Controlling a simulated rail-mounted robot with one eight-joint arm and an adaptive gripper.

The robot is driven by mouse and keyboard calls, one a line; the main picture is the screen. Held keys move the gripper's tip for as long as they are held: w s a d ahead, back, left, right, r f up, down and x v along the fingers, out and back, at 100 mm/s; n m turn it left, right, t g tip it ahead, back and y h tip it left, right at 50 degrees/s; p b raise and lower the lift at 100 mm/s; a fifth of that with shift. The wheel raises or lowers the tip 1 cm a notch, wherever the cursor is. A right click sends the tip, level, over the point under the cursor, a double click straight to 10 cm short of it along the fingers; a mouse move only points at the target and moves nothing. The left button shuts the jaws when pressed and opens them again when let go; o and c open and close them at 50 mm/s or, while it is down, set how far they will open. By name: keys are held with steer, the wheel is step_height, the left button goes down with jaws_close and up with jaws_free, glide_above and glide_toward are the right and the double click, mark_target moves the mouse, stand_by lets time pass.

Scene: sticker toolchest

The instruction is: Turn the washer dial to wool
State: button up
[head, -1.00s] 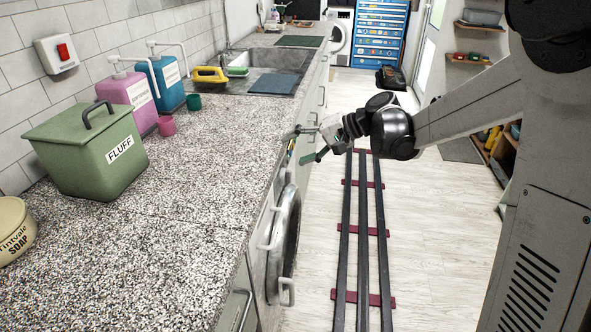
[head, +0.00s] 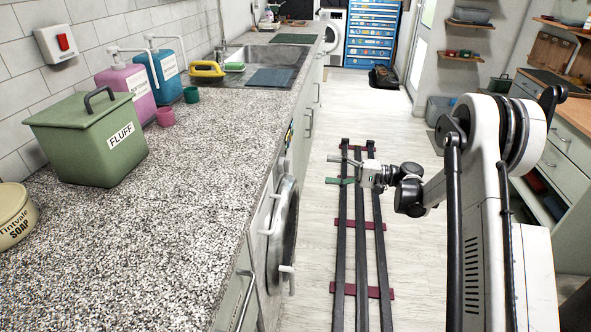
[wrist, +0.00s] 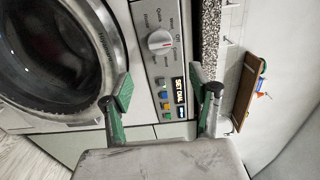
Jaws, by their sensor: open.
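The washer (head: 283,238) is under the counter, seen edge-on in the head view. In the wrist view its round door (wrist: 50,55) fills the left, and its control panel (wrist: 170,100) runs down the middle. The pale dial (wrist: 160,42) has small printed labels around it; its exact setting is too small to read surely. Below it are a dark display (wrist: 181,85) and several small buttons. My gripper (head: 333,170) is open and empty, to the right of the washer front and apart from it. In the wrist view its green-tipped fingers (wrist: 163,95) frame the panel below the dial.
The speckled counter (head: 190,140) overhangs the washer. Drawer and cupboard handles (head: 309,122) stick out along its front. Dark floor rails (head: 361,260) run along the aisle, with free floor on both sides. A wooden-topped bench (head: 560,130) stands at the right.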

mark_target(284, 166)
steer(key=w+a+b, duration=0.2)
steer(key=a, duration=1.1)
steer(key=shift+a, duration=0.3)
steer(key=shift+c, duration=0.4)
steer(key=c, duration=1)
steer(key=shift+b, duration=0.3)
steer(key=shift+n+b, duration=0.8)
steer(key=shift+n, duration=3)
